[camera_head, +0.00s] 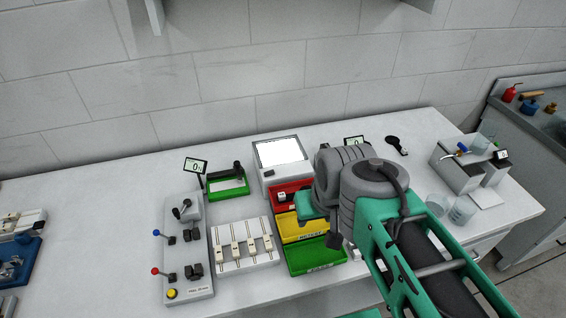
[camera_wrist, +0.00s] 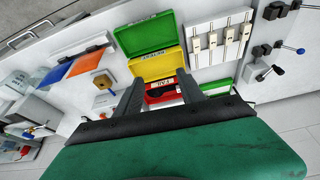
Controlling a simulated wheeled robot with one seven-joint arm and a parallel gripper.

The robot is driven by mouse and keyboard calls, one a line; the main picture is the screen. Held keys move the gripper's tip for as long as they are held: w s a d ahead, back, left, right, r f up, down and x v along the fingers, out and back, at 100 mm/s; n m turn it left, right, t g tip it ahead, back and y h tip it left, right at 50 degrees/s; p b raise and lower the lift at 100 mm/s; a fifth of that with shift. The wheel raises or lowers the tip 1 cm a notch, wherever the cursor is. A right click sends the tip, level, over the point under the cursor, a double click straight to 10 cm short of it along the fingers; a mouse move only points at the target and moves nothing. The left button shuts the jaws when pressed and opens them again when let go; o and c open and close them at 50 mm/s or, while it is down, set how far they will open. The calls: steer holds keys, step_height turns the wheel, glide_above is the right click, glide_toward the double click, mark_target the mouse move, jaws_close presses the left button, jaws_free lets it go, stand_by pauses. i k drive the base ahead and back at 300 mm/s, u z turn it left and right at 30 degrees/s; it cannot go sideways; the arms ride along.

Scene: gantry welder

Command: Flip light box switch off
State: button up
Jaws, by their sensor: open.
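The light box (camera_head: 280,154) is a pale box with a bright, glowing white panel, at the back of the bench near the wall in the head view. A small dark spot (camera_head: 269,173) on its front face may be the switch; it is too small to tell its position. My gripper (camera_wrist: 160,78) is open and empty in the wrist view, its two dark fingers apart over the red and yellow bins. In the head view my arm hides the fingers, which are to the right of and in front of the light box. The light box is not recognizable in the wrist view.
Red (camera_head: 288,194), yellow (camera_head: 300,228) and green (camera_head: 316,256) bins stand in front of the light box. A white slotted rack (camera_head: 244,243) and a lever panel (camera_head: 186,250) are left of them. A green tray (camera_head: 229,186) sits left of the box.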

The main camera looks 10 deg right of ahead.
mark_target(266, 175)
steer(key=k, duration=1.25)
steer(key=u, duration=0.6)
steer(key=i, duration=1.35)
steer(key=z, duration=0.45)
